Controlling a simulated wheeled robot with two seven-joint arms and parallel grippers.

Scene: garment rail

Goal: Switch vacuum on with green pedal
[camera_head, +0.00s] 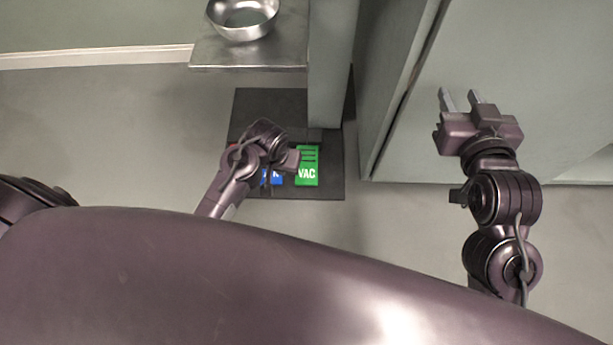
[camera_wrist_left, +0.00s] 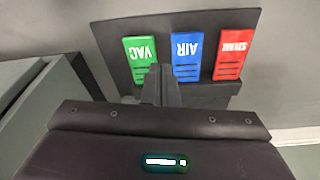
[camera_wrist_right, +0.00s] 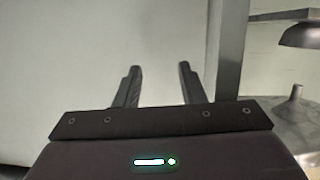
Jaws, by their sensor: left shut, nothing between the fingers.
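The green pedal marked VAC (camera_head: 308,168) is on a dark floor plate (camera_head: 268,106) in the head view. It also shows in the left wrist view (camera_wrist_left: 142,57), left of a blue AIR pedal (camera_wrist_left: 187,56) and a red STEAM pedal (camera_wrist_left: 233,54). My left gripper (camera_head: 294,160) is low over the pedals, beside the green one. In the left wrist view its shut, empty fingers (camera_wrist_left: 160,72) reach toward the gap between green and blue; contact cannot be told. My right gripper (camera_head: 460,98) is open and empty, off to the right; its fingers (camera_wrist_right: 157,72) stand apart.
A metal shelf (camera_head: 250,60) with a steel bowl (camera_head: 242,20) stands above the plate's far side. A grey post (camera_head: 330,70) rises next to the pedals. A large grey panel (camera_head: 500,60) is behind my right gripper. Open floor (camera_head: 120,130) lies at the left.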

